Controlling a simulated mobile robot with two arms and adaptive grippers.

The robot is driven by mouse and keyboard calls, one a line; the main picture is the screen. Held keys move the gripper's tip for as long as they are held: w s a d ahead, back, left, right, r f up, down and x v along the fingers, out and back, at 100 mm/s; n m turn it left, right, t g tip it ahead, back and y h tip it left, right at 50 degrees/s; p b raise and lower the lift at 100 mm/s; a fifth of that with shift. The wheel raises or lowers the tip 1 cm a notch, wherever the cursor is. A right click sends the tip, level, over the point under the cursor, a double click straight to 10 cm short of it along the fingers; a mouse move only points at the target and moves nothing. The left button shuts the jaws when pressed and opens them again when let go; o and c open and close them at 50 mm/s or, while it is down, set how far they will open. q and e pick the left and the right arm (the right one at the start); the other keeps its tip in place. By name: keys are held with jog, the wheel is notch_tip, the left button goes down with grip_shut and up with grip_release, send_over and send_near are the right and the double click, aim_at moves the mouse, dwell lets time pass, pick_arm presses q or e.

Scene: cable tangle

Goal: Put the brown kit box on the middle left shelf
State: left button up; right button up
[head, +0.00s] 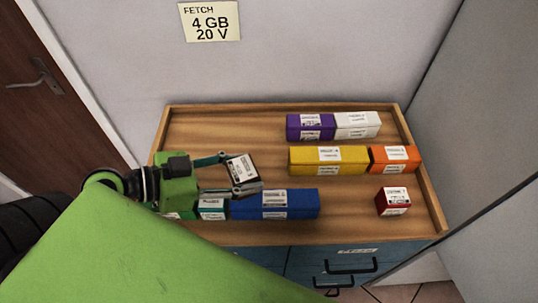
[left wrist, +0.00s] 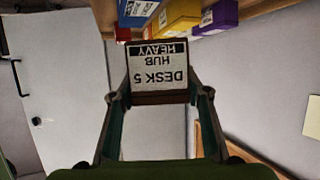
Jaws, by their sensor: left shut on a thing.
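The brown kit box (head: 241,168) has a white label on top and is held above the wooden cabinet top in the head view. My right gripper is not in view. I see no middle left shelf in either view.
The rimmed cabinet top (head: 240,116) holds purple (head: 304,133), white (head: 364,118), yellow (head: 302,167), orange (head: 400,166), red (head: 394,209), blue (head: 245,211) and green (head: 213,214) boxes. Its back left is bare. A wall sign (head: 211,21) reads "FETCH 4 GB 20 V".

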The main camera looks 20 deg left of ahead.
aim_at(242, 160)
pick_arm(q)
jog(key=w+a+f+b, duration=0.1)
jog(key=b, duration=0.1)
jog(key=w+b, duration=0.2)
jog(key=b, duration=0.1)
jog(key=w+a+f+b, duration=0.1)
jog(key=b, duration=0.2)
jog(key=shift+w+a+f, duration=0.15)
jog(key=shift+a+f, duration=0.15)
jog(key=shift+a, duration=0.05)
jog(key=w+a+f, duration=0.1)
jog(key=w+f, duration=0.1)
jog(key=w+a+f, duration=0.1)
jog(key=w+f, duration=0.1)
jog(key=w+a+f+p, duration=0.1)
jog(key=w+a+f, duration=0.1)
jog(key=shift+w+a+f, duration=0.1)
jog(key=shift+w, duration=0.3)
jog(key=shift+w+a+f, duration=0.1)
jog(key=shift+f, duration=0.1)
jog(key=f, duration=0.2)
jog(key=f+p, duration=0.1)
jog(key=shift+w+a, duration=0.15)
jog(key=shift+w, duration=0.1)
jog(key=shift+f, duration=0.3)
jog(key=shift+f, duration=0.1)
